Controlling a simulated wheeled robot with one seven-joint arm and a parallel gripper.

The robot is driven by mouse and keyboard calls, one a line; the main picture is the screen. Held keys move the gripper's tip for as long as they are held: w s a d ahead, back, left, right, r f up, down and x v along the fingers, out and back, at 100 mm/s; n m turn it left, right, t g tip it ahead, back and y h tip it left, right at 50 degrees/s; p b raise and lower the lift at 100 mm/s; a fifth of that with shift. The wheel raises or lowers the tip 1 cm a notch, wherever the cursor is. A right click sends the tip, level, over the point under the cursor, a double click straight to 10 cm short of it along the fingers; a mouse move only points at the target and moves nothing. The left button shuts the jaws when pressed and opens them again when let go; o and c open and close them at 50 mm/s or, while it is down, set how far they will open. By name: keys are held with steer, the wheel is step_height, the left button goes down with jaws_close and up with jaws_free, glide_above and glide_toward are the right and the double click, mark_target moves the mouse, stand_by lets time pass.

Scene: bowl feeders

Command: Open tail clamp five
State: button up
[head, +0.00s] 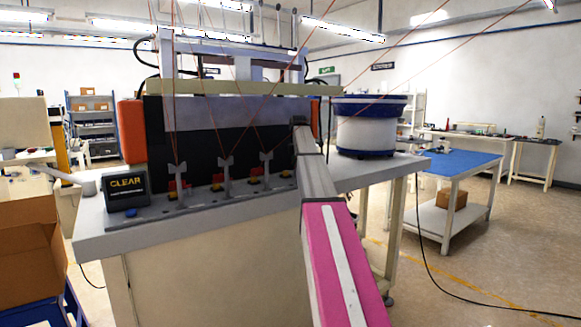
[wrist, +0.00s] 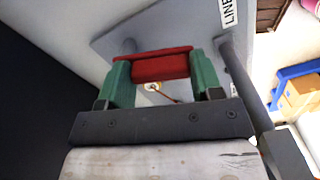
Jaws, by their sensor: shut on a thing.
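In the wrist view my gripper (wrist: 158,78) has two green fingers shut on a red clamp handle (wrist: 152,66), one finger at each end of it. Grey metal of the fixture and a small brass-coloured part (wrist: 153,87) show around the handle. In the head view a row of grey upright clamps with red handles stands along the machine's front, among them a left clamp (head: 177,185), a middle clamp (head: 226,178) and a right clamp (head: 267,169). My arm covers the row's right end, and my fingers are hidden there. No clamp number is readable.
A dark box marked CLEAR (head: 125,190) sits at the left of the grey bench top (head: 105,236). A blue and white bowl feeder (head: 366,132) stands at the right end. Thin red lines run up from the clamps. Open floor (head: 470,265) lies to the right.

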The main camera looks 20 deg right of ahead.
steer(key=shift+d+n, duration=0.25)
steer(key=shift+n, duration=0.35)
steer(key=o, duration=1.3)
steer(key=shift+r, duration=0.1)
step_height(320, 180, up, 11)
steer(key=shift+f, duration=0.2)
steer(key=shift+d, duration=0.1)
